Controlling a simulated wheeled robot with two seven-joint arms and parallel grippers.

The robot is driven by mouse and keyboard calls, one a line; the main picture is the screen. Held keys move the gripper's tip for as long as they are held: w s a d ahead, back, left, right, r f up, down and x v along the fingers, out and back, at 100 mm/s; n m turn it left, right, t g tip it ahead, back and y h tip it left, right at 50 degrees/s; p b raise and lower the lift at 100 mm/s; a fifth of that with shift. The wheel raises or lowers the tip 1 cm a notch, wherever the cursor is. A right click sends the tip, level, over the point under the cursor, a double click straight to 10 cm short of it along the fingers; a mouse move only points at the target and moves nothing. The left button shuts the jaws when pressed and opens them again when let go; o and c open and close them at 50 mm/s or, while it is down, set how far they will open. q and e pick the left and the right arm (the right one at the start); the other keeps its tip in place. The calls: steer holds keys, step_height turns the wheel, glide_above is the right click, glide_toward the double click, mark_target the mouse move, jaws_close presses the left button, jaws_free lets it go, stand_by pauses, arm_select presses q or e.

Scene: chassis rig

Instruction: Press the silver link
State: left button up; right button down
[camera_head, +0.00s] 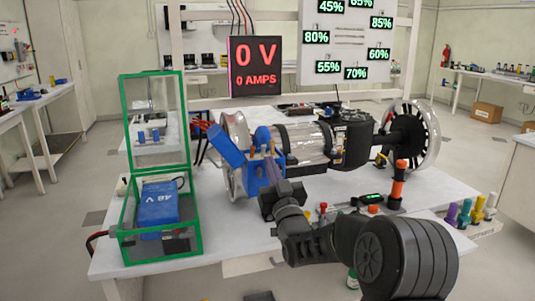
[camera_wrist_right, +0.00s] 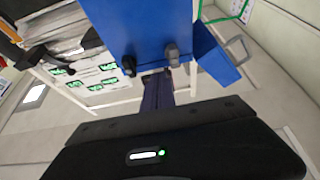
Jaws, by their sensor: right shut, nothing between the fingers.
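My right gripper (camera_head: 271,160) is shut and empty, reaching up to the blue block (camera_head: 250,177) on the front of the chassis rig. In the wrist view its closed fingers (camera_wrist_right: 163,76) point at the blue block (camera_wrist_right: 135,25), close to a dark post (camera_wrist_right: 129,65) and a grey post (camera_wrist_right: 172,54). I cannot tell whether they touch. A tilted blue lever (camera_head: 226,146) sticks out at the block's left; it also shows in the wrist view (camera_wrist_right: 217,62). A grey metal loop (camera_wrist_right: 238,50) shows beside the lever; I cannot tell if it is the silver link. My left gripper is out of view.
A display (camera_head: 256,66) reads 0 V and 0 AMPS. A green-framed box (camera_head: 124,225) with its lid up holds a blue 48 V battery (camera_head: 159,203). An orange and black tool (camera_head: 398,185) stands on the white table (camera_head: 440,190). Coloured pegs (camera_head: 465,212) stand at the right.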

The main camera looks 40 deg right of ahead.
mark_target(264, 147)
steer(key=shift+p+x, duration=0.3)
steer(key=shift+x, duration=1.45)
steer(key=shift+r+g+p, duration=0.15)
steer(key=shift+g+p, duration=0.15)
steer(key=shift+p, duration=0.05)
